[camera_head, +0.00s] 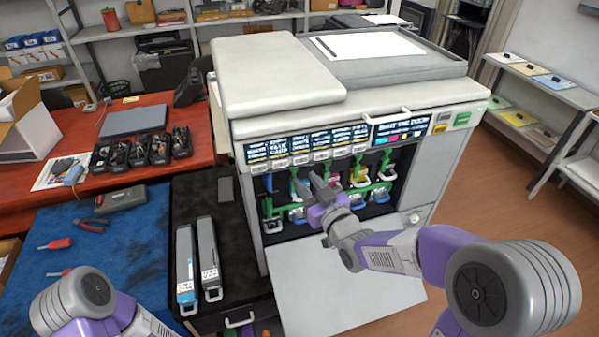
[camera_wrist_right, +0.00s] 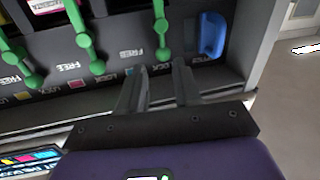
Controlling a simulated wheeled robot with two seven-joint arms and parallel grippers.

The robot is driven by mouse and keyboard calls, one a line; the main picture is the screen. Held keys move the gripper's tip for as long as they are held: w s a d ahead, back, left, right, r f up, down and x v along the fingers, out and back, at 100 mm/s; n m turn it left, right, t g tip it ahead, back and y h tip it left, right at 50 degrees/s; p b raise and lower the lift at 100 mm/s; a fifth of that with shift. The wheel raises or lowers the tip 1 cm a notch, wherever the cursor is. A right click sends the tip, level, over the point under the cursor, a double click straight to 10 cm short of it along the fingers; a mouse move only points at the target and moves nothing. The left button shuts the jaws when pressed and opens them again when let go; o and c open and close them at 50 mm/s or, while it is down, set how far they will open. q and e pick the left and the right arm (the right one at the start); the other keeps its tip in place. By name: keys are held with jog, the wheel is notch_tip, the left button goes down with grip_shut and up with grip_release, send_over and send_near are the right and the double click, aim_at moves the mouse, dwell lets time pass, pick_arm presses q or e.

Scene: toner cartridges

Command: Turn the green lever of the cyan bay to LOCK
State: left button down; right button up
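The printer's open front shows a row of bays with green levers. In the right wrist view, a green lever (camera_wrist_right: 161,32) hangs just ahead of my right gripper (camera_wrist_right: 157,68). I take it for the cyan bay's lever, but its colour mark is hard to make out. The gripper is open, its two fingers apart, with the lever's round end between or just beyond their tips; contact cannot be told. A blue part (camera_wrist_right: 211,36) sits beside this lever. In the head view, my right gripper (camera_head: 309,184) reaches into the bay opening and hides part of it. My left gripper is out of view.
More green levers (camera_wrist_right: 94,66) stand beside the near one, with FREE and LOCK labels below. The printer's lowered front door (camera_head: 345,283) lies under my right arm. Two long cartridges (camera_head: 208,255) rest on a black cart (camera_head: 240,290) at left. A blue mat (camera_head: 125,235) holds tools.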

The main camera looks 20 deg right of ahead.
jog(key=shift+x, duration=2.1)
jog(key=shift+c, duration=0.3)
grip_shut()
